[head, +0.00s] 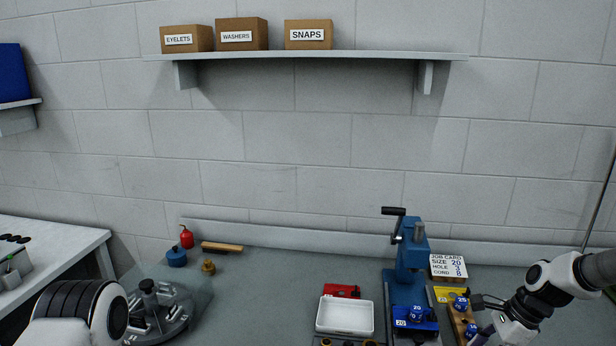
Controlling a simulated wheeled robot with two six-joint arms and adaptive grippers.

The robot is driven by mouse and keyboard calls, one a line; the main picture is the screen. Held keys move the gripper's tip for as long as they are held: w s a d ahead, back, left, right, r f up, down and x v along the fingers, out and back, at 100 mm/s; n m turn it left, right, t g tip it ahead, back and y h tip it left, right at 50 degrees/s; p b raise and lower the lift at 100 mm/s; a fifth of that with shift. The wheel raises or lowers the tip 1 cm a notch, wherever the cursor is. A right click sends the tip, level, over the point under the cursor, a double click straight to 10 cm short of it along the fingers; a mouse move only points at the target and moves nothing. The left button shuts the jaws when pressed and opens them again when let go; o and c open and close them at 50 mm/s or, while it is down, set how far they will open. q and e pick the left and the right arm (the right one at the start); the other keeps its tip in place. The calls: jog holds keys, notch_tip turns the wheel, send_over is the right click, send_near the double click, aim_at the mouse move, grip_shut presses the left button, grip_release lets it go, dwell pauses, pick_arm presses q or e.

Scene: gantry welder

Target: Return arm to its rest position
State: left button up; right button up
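My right arm comes in from the right edge. Its gripper (478,318) is at the lower right, with its dark fingers spread apart and nothing visible between them. It is just right of a wooden rack (458,320) that carries blue pieces marked 20 (461,303); I cannot tell whether it touches them. My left arm shows only as a white and black ribbed link at the lower left; its gripper is out of view.
A blue hand press (411,255) stands on the bench, left of a job card (447,267). A white tray (345,316), a red box (341,290) and a round grey holder (163,310) are nearby. The bench between holder and tray is clear. A shelf (310,55) holds labelled boxes.

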jog(key=s+a+f+g+b, duration=0.2)
jog(key=s+a+f, duration=0.15)
jog(key=f, duration=0.55)
jog(key=s+a+f+n+g+h+b, duration=0.15)
jog(key=s+a+f+n, duration=0.25)
jog(key=s+f, duration=0.4)
jog(key=s+a+f+n+g+h+b, duration=0.1)
jog(key=s+a+f+n+b, duration=0.25)
jog(key=s, duration=0.75)
jog(key=s+a+f+n+g+h, duration=0.1)
jog(key=s+a+f+n+h, duration=0.15)
jog(key=s+f+n, duration=0.45)
pick_arm(q)
notch_tip(320, 180, down, 6)
jog(key=shift+f+p, duration=0.25)
jog(key=shift+p, duration=0.05)
pick_arm(e)
jog(key=n+t, duration=0.1)
jog(key=n, duration=0.1)
jog(key=w+n+t, duration=0.1)
jog(key=t, duration=0.1)
jog(key=w+n+t, duration=0.1)
jog(key=n, duration=0.1)
jog(key=shift+a+f+n+t+y, duration=0.25)
jog(key=shift+a+n+y, duration=0.05)
jog(key=shift+n, duration=0.05)
pick_arm(q)
jog(key=shift+s, duration=0.1)
pick_arm(e)
jog(key=shift+a, duration=0.1)
